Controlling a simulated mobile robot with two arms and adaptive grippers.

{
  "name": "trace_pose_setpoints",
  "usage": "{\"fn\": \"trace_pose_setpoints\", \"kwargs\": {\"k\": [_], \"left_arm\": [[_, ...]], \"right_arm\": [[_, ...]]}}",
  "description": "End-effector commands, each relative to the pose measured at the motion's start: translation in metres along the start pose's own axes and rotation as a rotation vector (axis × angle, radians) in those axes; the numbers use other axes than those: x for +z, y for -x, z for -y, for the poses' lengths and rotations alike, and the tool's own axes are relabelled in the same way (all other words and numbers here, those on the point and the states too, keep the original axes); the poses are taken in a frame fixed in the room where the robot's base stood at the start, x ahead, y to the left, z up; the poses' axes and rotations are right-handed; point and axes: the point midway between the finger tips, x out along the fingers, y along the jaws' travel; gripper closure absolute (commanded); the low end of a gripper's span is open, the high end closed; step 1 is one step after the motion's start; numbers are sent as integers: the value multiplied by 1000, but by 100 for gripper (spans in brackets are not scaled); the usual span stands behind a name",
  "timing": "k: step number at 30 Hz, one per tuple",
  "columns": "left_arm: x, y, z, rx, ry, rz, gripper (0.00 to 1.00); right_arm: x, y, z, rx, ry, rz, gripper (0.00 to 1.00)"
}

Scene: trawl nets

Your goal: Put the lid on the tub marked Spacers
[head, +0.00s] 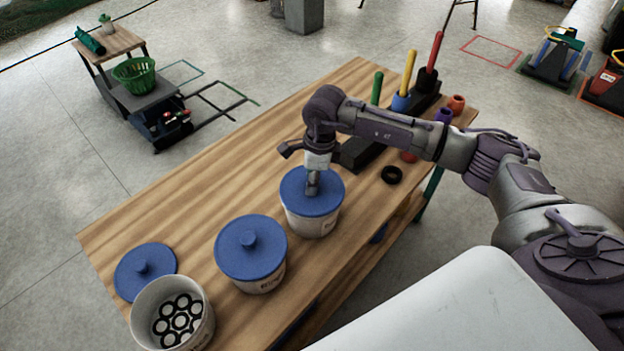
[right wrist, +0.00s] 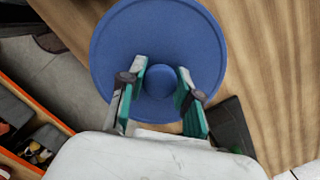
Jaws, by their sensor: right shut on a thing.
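My right gripper (head: 312,190) points down and is shut on the knob of a blue lid (head: 330,203). The lid also shows in the right wrist view (right wrist: 160,25), with the fingers (right wrist: 162,85) on both sides of its knob. This lid lies over the mouth of the far white tub (head: 312,224); I cannot tell if it is fully seated. The middle tub (head: 262,284) wears a blue lid (head: 250,257). The near tub (head: 144,325) is open, with several black-and-white rings inside. A loose blue lid (head: 130,285) lies beside it. The tub labels are too small to read surely. My left gripper is out of view.
The wooden table (head: 200,240) is clear left of the tubs. Behind my right arm stand dark blocks with green (head: 377,88), yellow (head: 408,72) and red (head: 435,52) pegs. A black ring (head: 392,174) lies right of the far tub. A low cart (head: 150,105) stands beyond the table.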

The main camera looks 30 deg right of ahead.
Motion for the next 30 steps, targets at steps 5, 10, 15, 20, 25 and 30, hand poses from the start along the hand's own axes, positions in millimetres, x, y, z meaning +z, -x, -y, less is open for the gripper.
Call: {"fn": "trace_pose_setpoints", "kwargs": {"k": [5,10,15,20,25,30], "left_arm": [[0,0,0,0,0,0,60],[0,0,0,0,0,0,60],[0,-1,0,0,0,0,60],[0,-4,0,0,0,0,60],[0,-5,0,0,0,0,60],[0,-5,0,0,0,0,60]], "right_arm": [[0,0,0,0,0,0,91],[0,0,0,0,0,0,91],[0,0,0,0,0,0,91],[0,-1,0,0,0,0,91],[0,0,0,0,0,0,91],[0,0,0,0,0,0,91]]}}
